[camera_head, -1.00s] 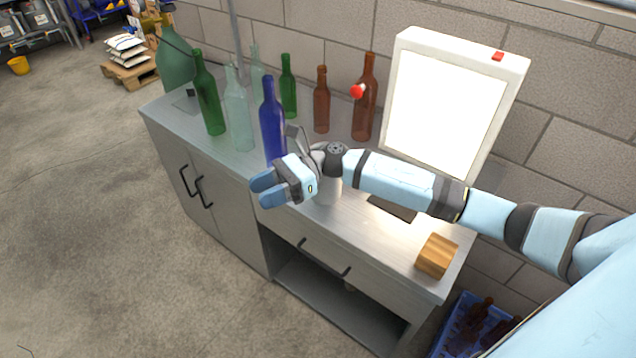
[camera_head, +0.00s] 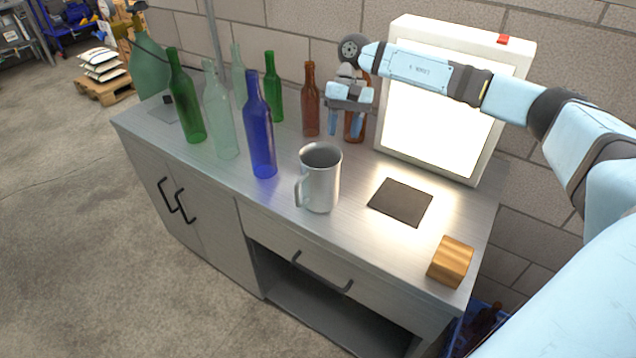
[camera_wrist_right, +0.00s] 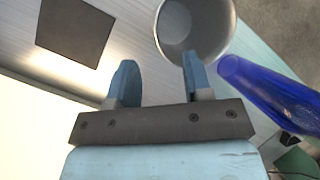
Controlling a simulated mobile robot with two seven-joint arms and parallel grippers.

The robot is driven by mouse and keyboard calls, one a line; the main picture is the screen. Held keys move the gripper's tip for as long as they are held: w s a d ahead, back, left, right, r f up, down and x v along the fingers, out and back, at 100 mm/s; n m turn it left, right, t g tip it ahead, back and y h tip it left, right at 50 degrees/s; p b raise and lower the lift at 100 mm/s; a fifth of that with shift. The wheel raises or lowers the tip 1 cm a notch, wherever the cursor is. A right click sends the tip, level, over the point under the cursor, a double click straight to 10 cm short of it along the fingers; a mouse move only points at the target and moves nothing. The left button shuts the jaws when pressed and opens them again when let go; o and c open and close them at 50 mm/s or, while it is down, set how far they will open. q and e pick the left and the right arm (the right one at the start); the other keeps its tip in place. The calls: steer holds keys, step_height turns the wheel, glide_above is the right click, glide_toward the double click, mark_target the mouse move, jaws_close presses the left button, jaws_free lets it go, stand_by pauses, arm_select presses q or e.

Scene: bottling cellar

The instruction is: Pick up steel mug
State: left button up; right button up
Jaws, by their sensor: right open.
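The steel mug (camera_head: 320,180) stands upright on the steel counter (camera_head: 237,182), its handle toward the left front. My right gripper (camera_head: 347,128) is open and empty, above and behind the mug near the brown bottles, with its fingers pointing down. In the right wrist view the two blue fingers (camera_wrist_right: 158,80) are spread, and the mug (camera_wrist_right: 195,30) shows beyond them at the top, its open mouth facing the camera. The right-hand finger overlaps the mug's lower rim in that view. I cannot see my left gripper.
A blue bottle (camera_head: 260,130) stands just left of the mug, with green and clear bottles further left. A dark square pad (camera_head: 401,202) lies to its right, before a bright light panel (camera_head: 436,120).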

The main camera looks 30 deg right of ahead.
mark_target(338, 160)
steer(key=x, duration=0.7)
steer(key=shift+a+f, duration=0.1)
steer(key=shift+f, duration=0.25)
steer(key=shift+c, duration=0.3)
